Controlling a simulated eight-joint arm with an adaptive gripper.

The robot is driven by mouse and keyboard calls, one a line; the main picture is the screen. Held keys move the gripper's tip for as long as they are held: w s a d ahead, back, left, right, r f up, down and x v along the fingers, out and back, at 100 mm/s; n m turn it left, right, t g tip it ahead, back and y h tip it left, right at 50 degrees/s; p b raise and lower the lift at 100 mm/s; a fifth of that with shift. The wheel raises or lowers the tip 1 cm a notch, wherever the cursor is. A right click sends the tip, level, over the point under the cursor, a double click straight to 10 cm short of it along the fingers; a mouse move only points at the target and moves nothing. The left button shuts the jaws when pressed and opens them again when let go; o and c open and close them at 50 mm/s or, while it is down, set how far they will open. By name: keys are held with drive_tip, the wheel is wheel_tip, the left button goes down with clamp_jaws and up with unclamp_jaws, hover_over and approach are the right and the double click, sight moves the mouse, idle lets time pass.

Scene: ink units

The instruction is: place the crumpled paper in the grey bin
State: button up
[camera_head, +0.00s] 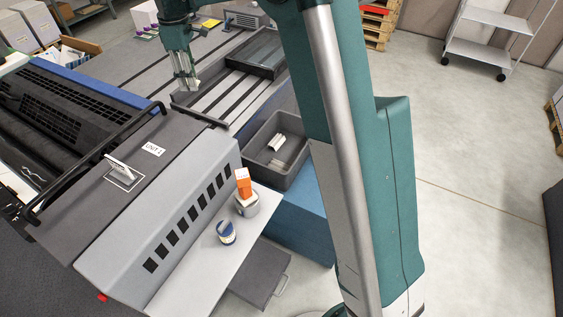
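The grey bin (267,173) is an open-topped box right of the grey machine housing, partly behind my arm. Inside it lie a small white piece (278,142) and some paler scraps; I cannot tell whether any is crumpled paper. My gripper (187,84) points down at the upper left, above the slatted bed and left of the bin. Its fingers look close together, with something pale at the tips; I cannot tell whether this is paper or part of the fingers. No other clear crumpled paper shows.
A white object (121,169) stands in an outlined square on the machine top, by a "UNIT 1" label (153,149). A blue-and-white can (226,232) and a grey tub with an orange item (243,184) stand on the front ledge. A black tray (257,52) lies behind the bin.

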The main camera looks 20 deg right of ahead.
drive_tip(key=w+d+b, duration=0.3)
drive_tip(key=d, duration=0.7)
drive_tip(key=w+d+b, duration=0.3)
drive_tip(key=d, duration=0.6)
drive_tip(key=b, duration=0.5)
hover_over(284, 154)
wheel_tip(284, 154, down, 43)
drive_tip(key=shift+d+f+m, duration=0.15)
drive_tip(key=shift+f+m, duration=0.25)
drive_tip(key=shift+f, duration=0.15)
drive_tip(key=shift+f+b, duration=0.45)
drive_tip(key=shift+f, duration=2.7)
drive_tip(key=shift+c, duration=0.2)
drive_tip(key=shift+f+b, duration=0.45)
drive_tip(key=shift+f, duration=1.4)
drive_tip(key=shift+f, duration=0.1)
